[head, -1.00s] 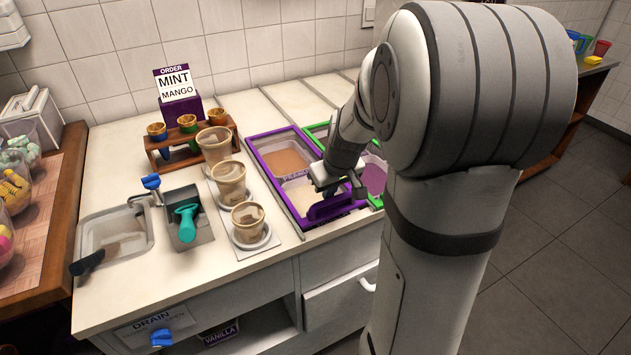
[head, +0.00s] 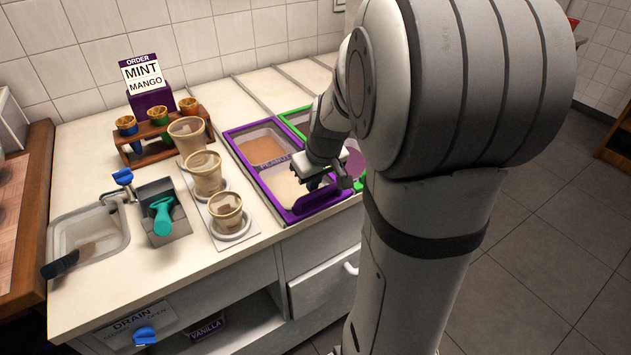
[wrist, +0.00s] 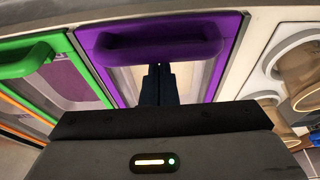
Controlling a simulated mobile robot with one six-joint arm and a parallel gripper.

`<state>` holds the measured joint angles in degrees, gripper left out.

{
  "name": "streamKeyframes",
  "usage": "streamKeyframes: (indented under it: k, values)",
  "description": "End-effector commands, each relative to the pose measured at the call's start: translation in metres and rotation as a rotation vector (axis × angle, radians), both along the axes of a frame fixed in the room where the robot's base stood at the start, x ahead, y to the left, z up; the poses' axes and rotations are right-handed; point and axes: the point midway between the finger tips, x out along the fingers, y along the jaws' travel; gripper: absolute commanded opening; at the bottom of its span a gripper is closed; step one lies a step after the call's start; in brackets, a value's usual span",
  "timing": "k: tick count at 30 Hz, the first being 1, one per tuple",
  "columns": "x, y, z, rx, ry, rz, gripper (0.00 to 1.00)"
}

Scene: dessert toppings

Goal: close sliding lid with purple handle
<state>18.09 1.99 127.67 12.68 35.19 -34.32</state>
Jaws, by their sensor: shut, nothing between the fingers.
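The sliding lid's purple handle (head: 318,201) lies at the front end of the purple-framed topping bin (head: 236,150), near the counter's front edge. In the wrist view the handle (wrist: 150,50) is a thick purple bar across the top. The bin has a back compartment with brown topping (head: 262,148) and a front one with cream topping (head: 283,183). My gripper (head: 314,183) is over the front compartment, just behind the handle. Its fingers (wrist: 158,70) are shut and empty, tips close to the handle; I cannot tell whether they touch it. My arm hides part of the bin's right side.
A green-framed bin (wrist: 35,50) stands beside the purple one, partly behind my arm. On the other side are several cups, one of them here (head: 227,212), a scoop holder (head: 170,225) and a sink basin (head: 85,243). A cone rack (head: 160,140) stands at the back.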

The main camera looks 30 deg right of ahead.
Motion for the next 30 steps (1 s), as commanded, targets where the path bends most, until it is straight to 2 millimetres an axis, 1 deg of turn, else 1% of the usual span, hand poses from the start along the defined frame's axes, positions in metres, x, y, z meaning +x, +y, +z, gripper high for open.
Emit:
streamKeyframes:
  k: [3,6,12,15,18,24,26,27,29,30]
  values:
    - [0.020,0.004,-0.007,-0.001,-0.003,0.003,0.00]
    - [0.012,0.002,0.024,-0.004,-0.015,-0.003,0.00]
    - [-0.001,-0.001,0.065,-0.003,-0.013,-0.005,0.00]
    - [-0.006,-0.001,0.079,-0.002,-0.012,-0.005,0.00]
    - [-0.009,-0.001,0.088,-0.002,-0.011,-0.005,0.00]
    - [-0.011,-0.001,0.093,-0.001,-0.010,-0.005,0.00]
    - [-0.015,0.003,0.096,0.000,-0.008,-0.006,0.00]
    - [-0.020,0.009,0.098,0.000,-0.004,-0.008,0.00]
    - [-0.032,0.023,0.104,0.001,0.004,-0.012,0.00]
    - [-0.044,0.035,0.109,0.002,0.012,-0.019,0.00]
